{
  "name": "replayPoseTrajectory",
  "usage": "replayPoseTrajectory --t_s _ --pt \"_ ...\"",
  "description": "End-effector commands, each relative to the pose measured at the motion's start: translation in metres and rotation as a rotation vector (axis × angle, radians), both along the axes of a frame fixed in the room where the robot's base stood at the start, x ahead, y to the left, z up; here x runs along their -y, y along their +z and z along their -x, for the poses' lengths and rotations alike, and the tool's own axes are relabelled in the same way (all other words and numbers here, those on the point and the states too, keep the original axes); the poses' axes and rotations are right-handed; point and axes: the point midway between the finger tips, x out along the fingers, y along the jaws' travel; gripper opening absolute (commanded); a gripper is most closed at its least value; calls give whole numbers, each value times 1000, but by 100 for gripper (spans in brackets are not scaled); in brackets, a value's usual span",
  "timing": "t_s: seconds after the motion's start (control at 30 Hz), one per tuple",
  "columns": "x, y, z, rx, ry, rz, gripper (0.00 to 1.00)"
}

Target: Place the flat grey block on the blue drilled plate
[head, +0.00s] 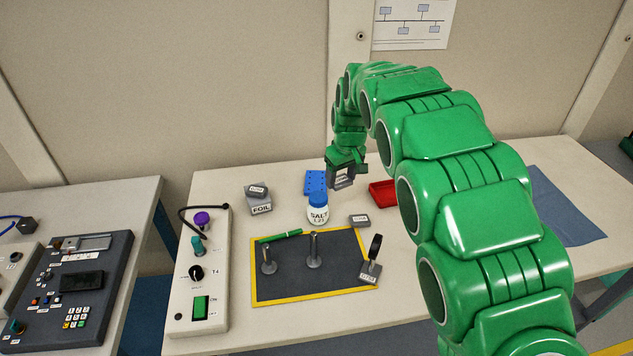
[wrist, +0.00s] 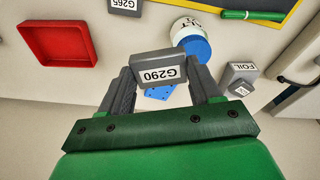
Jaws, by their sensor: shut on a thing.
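My gripper (head: 342,180) is shut on a flat grey block labelled G290 (wrist: 161,70), which sits between both fingertips in the wrist view. In the head view the gripper hangs above the back of the table, just right of the blue drilled plate (head: 314,182). The block is held up, apart from the plate. In the wrist view the plate (wrist: 158,92) shows below the block between the fingers, partly hidden by the block. In the head view the plate lies flat on the table, with nothing seen on its visible part.
A SALT jar (head: 318,210) with a blue lid stands just in front of the plate. A red tray (head: 383,194) is to its right. A FOIL box (head: 261,207) with a grey block on top is to its left. Grey block G265 (head: 359,221) and a yellow-edged mat (head: 330,292) lie nearer.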

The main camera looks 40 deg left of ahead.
Motion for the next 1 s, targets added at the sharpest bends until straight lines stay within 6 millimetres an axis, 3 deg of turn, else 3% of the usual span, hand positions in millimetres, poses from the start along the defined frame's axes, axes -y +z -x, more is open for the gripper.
replayPoseTrajectory --t_s 0.1,0.3,1.0 --pt "-20 3 16 0 28 -1 30" --pt "-33 3 25 -2 45 -1 30" --pt "-74 -21 -16 -1 46 -3 30"
